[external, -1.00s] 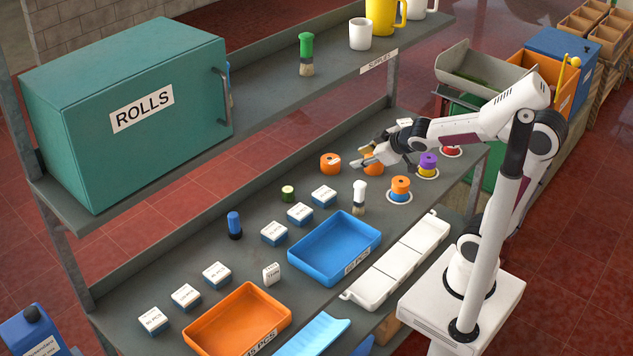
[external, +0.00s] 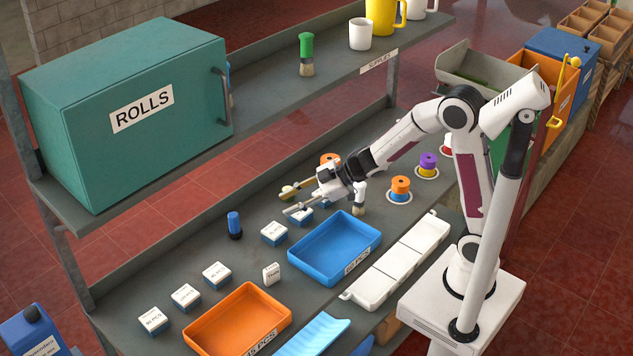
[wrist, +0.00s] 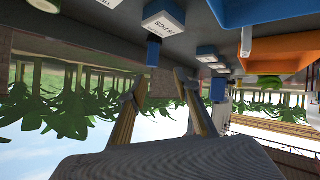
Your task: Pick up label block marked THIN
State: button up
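My gripper (external: 284,201) is open and empty, well up and to the right of this block in the external view, above the back row of label blocks. In the wrist view my gripper's (wrist: 163,84) two fingers are spread apart with nothing held between them.
A blue tray (external: 295,258) and an orange tray (external: 193,340) lie in front. Low label blocks (external: 274,233) and a blue-topped upright piece (external: 234,224) stand behind. The upper shelf with the ROLLS cabinet (external: 70,150) overhangs the back. Bench around the upright block is mostly clear.

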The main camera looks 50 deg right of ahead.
aim_at(278, 265)
jog(key=s+a+f+n+g+y, duration=0.1)
jog(key=s+a+f+g, duration=0.1)
jog(key=a, duration=0.1)
jog(key=s+a+f+n+g+y, duration=0.1)
jog(key=s+a+f+g+y, duration=0.1)
jog(key=s+a, duration=0.1)
jog(key=s+a+f+n+g+y, duration=0.1)
jog(key=s+a+f+g, duration=0.1)
jog(key=s+a, duration=0.1)
jog(key=shift+s+a+f+n+y, duration=0.2)
jog(key=shift+a+f+n+y, duration=0.1)
jog(key=shift+a+y, duration=0.15)
jog(key=shift+s+a+f+g, duration=0.1)
jog(key=shift+s+a+g, duration=0.15)
jog(key=shift+s+g, duration=0.1)
jog(key=shift+x, duration=1.35)
jog(key=shift+f+x, duration=0.2)
jog(key=shift+x, duration=2.4)
jog(key=shift+w+d, duration=0.1)
